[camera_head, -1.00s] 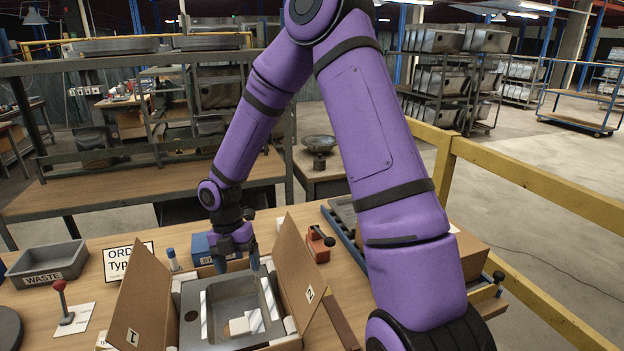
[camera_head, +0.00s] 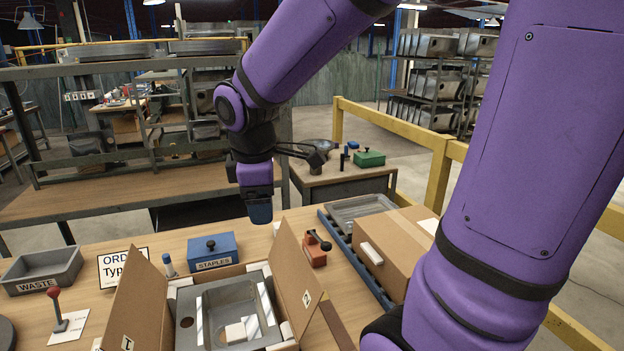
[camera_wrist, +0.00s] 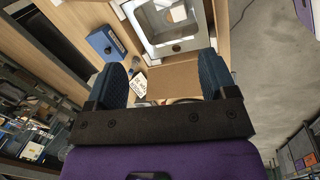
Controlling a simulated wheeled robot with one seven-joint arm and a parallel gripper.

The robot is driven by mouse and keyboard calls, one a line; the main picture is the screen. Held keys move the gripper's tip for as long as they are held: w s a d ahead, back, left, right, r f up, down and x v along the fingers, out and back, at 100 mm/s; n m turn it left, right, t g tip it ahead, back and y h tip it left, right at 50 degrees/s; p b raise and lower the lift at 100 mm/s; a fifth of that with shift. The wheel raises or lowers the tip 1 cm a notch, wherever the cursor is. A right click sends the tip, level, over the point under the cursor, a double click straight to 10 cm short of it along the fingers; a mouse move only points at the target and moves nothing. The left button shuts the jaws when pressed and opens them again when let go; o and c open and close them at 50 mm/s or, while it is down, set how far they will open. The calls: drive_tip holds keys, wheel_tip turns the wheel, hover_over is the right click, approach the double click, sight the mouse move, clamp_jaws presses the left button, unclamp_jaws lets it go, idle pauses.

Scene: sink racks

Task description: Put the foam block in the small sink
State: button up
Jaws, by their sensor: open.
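A grey metal sink (camera_head: 216,304) sits in an open cardboard box (camera_head: 136,304) at the front of the bench. White block-like pieces (camera_head: 238,332), which look like foam, lie inside the sink near its front; I cannot tell if they are one piece. My gripper (camera_head: 258,212) is above and behind the box, apart from the sink, pointing down. In the wrist view my gripper (camera_wrist: 162,76) is open with nothing between its dark blue fingers. The sink (camera_wrist: 158,40) shows beyond the fingertips there, with a white piece (camera_wrist: 178,14) inside.
A blue staples box (camera_head: 212,251), an orange tool (camera_head: 316,250) and a sign (camera_head: 124,268) stand around the box. A waste tray (camera_head: 42,270) is at left. At right are a roller track (camera_head: 352,262), another sink (camera_head: 360,208) and a closed carton (camera_head: 405,238). The raised flaps border the sink.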

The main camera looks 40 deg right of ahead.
drive_tip(key=s+r+m+t, duration=0.2)
drive_tip(key=s+r+m, duration=0.1)
drive_tip(key=s+m, duration=0.2)
drive_tip(key=s+r+m+t+y, duration=0.1)
drive_tip(key=s+r+m+t, duration=0.1)
drive_tip(key=s+r+m, duration=0.2)
drive_tip(key=s+m, duration=0.2)
drive_tip(key=s, duration=0.2)
drive_tip(key=shift+d+r+y, duration=0.25)
drive_tip(key=shift+r+y, duration=0.05)
